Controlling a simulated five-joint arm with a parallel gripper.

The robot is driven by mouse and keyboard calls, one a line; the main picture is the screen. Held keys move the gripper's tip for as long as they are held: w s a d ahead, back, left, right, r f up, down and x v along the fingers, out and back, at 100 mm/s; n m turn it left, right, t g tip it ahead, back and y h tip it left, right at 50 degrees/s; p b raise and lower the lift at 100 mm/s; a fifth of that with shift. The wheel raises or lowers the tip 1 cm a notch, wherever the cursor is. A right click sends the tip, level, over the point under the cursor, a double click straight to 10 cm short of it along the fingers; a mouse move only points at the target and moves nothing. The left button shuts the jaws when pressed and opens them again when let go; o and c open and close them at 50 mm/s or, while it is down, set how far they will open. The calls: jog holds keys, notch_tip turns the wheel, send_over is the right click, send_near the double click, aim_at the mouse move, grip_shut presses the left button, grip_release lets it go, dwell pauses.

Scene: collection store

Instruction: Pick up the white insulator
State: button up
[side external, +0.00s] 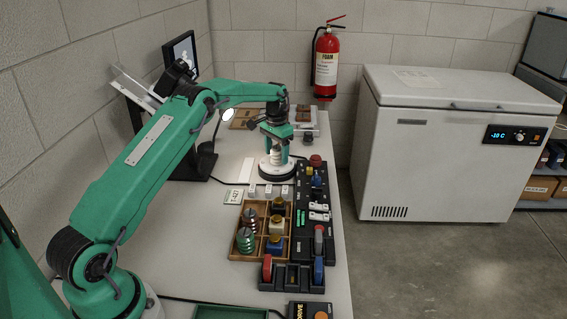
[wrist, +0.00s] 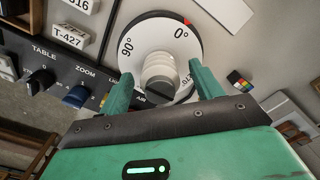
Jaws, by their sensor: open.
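The white insulator (wrist: 160,72) is a ribbed white piece with a slotted dark end. It stands on a round white turntable (wrist: 150,32) marked with degrees and a red mark at 0°. In the wrist view my gripper (wrist: 160,80) is open, with one green finger on each side of the insulator. Gaps seem to show on both sides, but I cannot tell whether either finger touches. In the side view my gripper (side external: 276,146) points down over the turntable (side external: 264,173), and the insulator (side external: 276,158) shows small beneath it.
A black control panel (wrist: 62,78) with knobs lies left of the turntable in the wrist view. In the side view a wooden compartment tray (side external: 236,228) holds coils and bottles nearby. A lit magnifier lamp (side external: 228,116) stands left of my gripper. A small colour cube (wrist: 240,80) lies to the right.

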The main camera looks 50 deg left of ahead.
aim_at(277, 147)
jog(key=c, duration=1.2)
jog(key=shift+r, duration=0.15)
jog(key=shift+r, duration=1.2)
jog(key=shift+d+r, duration=0.15)
jog(key=shift+r, duration=0.7)
jog(key=d+r, duration=0.2)
jog(key=d, duration=0.1)
jog(key=s+d+r, duration=0.1)
jog(key=d+r, duration=0.1)
jog(key=d, duration=0.2)
jog(key=s+d+r, duration=0.1)
jog(key=d+r, duration=0.1)
jog(key=d, duration=0.2)
jog(key=shift+d+r, duration=0.1)
jog(key=shift+r, duration=0.25)
